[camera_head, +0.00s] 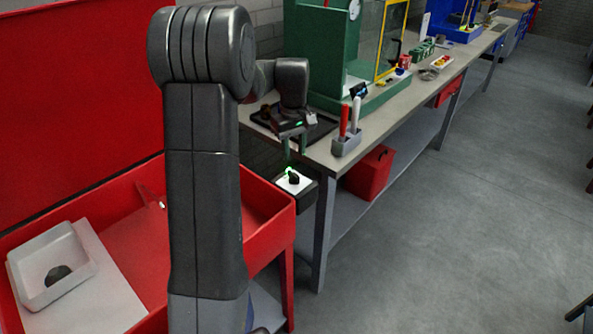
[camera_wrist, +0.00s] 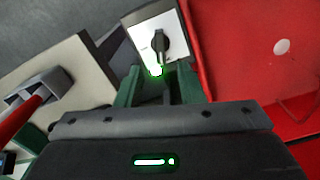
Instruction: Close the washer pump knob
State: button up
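The washer pump knob (camera_head: 294,179) is a small black knob on a white plate, on a dark box between the red washer and the bench. In the wrist view the knob (camera_wrist: 160,43) lies near the top centre, its long axis roughly up and down in the picture. A green light glows at the knob's near edge. My gripper (camera_head: 296,154) is above the knob, pointing down. In the wrist view its two green fingers (camera_wrist: 160,82) stand apart with nothing visible between them. The knob appears beyond the fingertips, with no contact visible.
The red washer basin (camera_head: 268,222) is left of the knob, holding a grey tray (camera_head: 48,265). The grey workbench (camera_head: 322,150) is to the right, with a grey holder (camera_head: 346,146) of red and white handles near its edge.

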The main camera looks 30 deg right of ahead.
aim_at(294, 173)
notch_tip(294, 173, down, 8)
jog(key=shift+f+p, duration=0.1)
jog(key=shift+p, duration=0.2)
jog(key=shift+c, duration=0.2)
grip_shut()
